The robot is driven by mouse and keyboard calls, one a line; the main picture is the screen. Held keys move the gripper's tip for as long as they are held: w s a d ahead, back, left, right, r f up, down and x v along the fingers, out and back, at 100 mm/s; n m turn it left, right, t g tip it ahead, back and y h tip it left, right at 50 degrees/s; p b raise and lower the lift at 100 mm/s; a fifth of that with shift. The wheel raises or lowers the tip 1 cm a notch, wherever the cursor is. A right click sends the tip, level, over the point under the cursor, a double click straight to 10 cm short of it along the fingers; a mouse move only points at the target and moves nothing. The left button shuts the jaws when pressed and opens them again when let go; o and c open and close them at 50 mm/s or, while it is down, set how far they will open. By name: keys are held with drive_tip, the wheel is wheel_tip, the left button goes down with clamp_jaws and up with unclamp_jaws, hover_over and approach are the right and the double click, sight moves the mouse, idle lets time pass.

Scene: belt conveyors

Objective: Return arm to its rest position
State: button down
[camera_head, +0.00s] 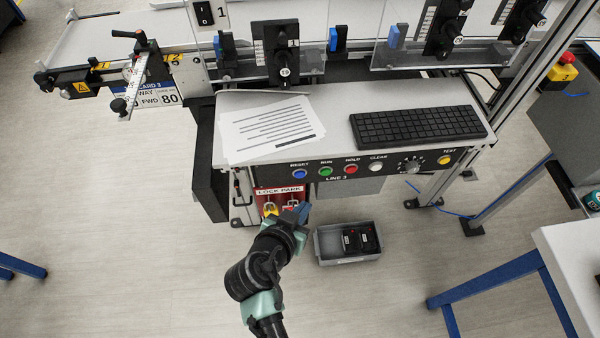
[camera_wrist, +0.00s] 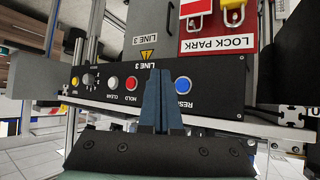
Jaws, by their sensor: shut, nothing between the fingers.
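My gripper (camera_head: 301,212) is at the end of my arm, which reaches up from the bottom of the head view. It is beside the red LOCK PARK board (camera_head: 279,192), below the front edge of the control panel. In the wrist view my gripper (camera_wrist: 156,75) has its two blue fingers together with nothing between them. There the control panel (camera_wrist: 104,92) appears upside down behind the fingers, with the blue RESET button (camera_wrist: 183,86) just right of the tips. The LOCK PARK board (camera_wrist: 219,22) with its padlocks is at the upper right. Whether the fingers touch the panel cannot be told.
A grey bin (camera_head: 348,257) with black items stands on the floor right of my gripper. Above are the console shelf with papers (camera_head: 268,128) and a keyboard (camera_head: 418,125). A white table (camera_head: 570,262) stands at the right.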

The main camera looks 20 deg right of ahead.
idle(0.5)
drive_tip(key=w+a+r+n+t+y+p, duration=0.1)
drive_tip(key=w+a+r+t, duration=0.2)
drive_tip(key=r, duration=0.8)
drive_tip(key=w+a+r+n+t+y, duration=0.1)
drive_tip(key=w+a+r+t, duration=0.3)
drive_tip(key=r, duration=0.8)
drive_tip(key=w+r+n+t+y+p, duration=0.15)
drive_tip(key=w+r, duration=0.35)
drive_tip(key=r, duration=0.6)
drive_tip(key=s+a+r+n+t+y, duration=0.1)
drive_tip(key=s+r, duration=0.4)
drive_tip(key=r, duration=0.6)
drive_tip(key=s+a+r+n+t+y, duration=0.2)
drive_tip(key=s+r+t, duration=0.3)
drive_tip(key=r, duration=0.6)
drive_tip(key=s+a+r+n+t+y, duration=0.1)
drive_tip(key=s+r+t, duration=0.4)
drive_tip(key=r, duration=0.6)
drive_tip(key=shift+s+a+r+n, duration=0.25)
drive_tip(key=shift+a+r+n, duration=0.15)
drive_tip(key=shift+a+n, duration=0.6)
drive_tip(key=shift+a+t, duration=0.1)
drive_tip(key=shift+t, duration=0.15)
